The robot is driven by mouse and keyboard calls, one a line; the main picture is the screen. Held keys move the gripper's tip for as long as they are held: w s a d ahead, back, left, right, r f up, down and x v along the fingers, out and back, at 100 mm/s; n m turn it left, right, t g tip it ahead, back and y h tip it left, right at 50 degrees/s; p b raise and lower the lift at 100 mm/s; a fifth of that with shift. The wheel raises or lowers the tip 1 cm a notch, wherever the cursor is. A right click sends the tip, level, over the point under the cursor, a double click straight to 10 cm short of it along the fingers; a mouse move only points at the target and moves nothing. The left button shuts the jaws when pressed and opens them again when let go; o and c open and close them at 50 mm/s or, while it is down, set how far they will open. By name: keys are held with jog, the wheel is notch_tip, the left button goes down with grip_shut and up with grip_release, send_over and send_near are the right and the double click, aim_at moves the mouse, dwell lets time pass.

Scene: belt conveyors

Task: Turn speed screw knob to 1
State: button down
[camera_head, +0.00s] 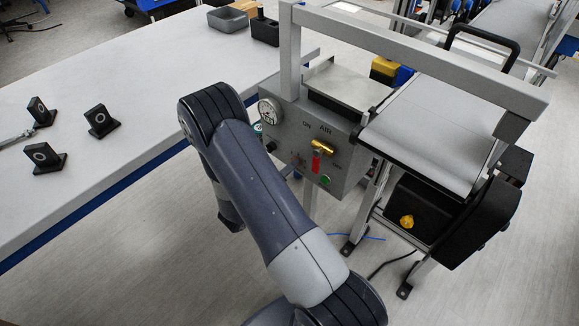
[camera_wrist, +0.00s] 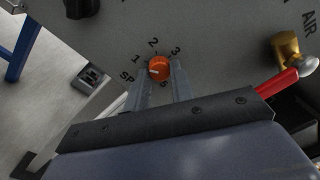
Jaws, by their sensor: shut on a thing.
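The speed screw knob (camera_wrist: 160,69) is a round orange knob on the grey control panel (camera_wrist: 205,38), with the numbers 1, 2, 3 and 5 printed around it. A pale mark on the knob points left, toward the lower left near the 1 side; its exact setting is hard to read. My gripper (camera_wrist: 160,76) has its two grey fingers on either side of the knob and is shut on it.
A brass valve (camera_wrist: 286,48) with a red lever (camera_wrist: 280,88) sits right of the knob. A black knob (camera_wrist: 80,7) is at upper left. In the head view, a gauge (camera_head: 268,111), green button (camera_head: 325,180) and conveyor belt (camera_head: 430,135) are close by. A long table (camera_head: 110,80) stands left.

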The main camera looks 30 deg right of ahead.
dwell(0.3)
jog(key=c, duration=1.2)
grip_release()
jog(key=shift+c, duration=0.2)
jog(key=shift+a, duration=0.1)
jog(key=v, duration=1)
jog(key=shift+a+b, duration=0.3)
jog(key=shift+b, duration=0.05)
jog(key=shift+d, duration=0.1)
jog(key=x, duration=1)
jog(key=shift+d+p, duration=0.3)
jog(key=shift+p, duration=0.05)
